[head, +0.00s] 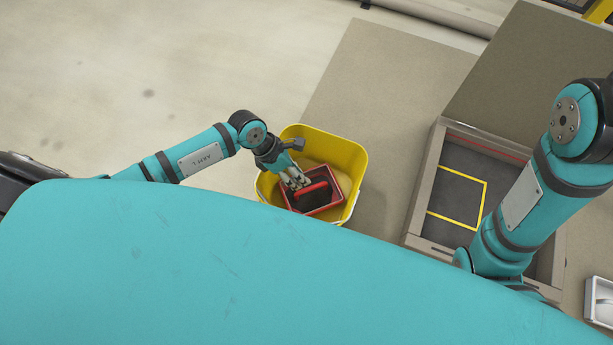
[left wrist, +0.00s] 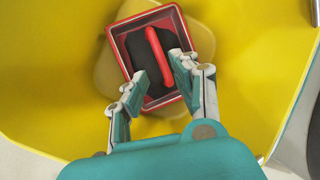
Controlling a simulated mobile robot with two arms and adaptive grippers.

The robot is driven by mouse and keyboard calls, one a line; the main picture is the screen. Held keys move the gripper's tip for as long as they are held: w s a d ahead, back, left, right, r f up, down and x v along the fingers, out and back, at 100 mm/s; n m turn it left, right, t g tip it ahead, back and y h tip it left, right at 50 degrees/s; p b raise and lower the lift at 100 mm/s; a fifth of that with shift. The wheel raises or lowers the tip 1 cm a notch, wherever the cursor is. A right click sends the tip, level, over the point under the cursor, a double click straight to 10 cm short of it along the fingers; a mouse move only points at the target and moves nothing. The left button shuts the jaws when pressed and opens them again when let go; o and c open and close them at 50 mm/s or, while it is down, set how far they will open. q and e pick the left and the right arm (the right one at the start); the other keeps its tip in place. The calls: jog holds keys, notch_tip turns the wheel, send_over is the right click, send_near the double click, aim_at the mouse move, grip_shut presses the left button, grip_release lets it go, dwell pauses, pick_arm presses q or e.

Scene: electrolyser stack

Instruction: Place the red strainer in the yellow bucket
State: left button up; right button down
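The yellow bucket (head: 352,158) stands on the floor at the picture's middle in the head view; its wall (left wrist: 245,50) fills much of the left wrist view. The red strainer (head: 326,208), a square box with a dark inside and a red bar handle, is inside the bucket, slightly tilted in view. It also shows in the left wrist view (left wrist: 119,42). My left gripper (head: 301,183) reaches into the bucket over the strainer. Its fingers (left wrist: 160,72) are apart, on either side of the handle, with gaps visible. Whether the strainer touches the bucket's bottom is unclear. My right gripper is out of sight.
A beige-framed crate (head: 424,190) with a dark floor and yellow line markings stands right of the bucket. A white tray (head: 600,302) lies at the lower right edge. The floor left of the bucket is clear.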

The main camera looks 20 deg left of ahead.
pick_arm(q)
jog(key=shift+p+v, duration=0.5)
jog(key=shift+v, duration=1.15)
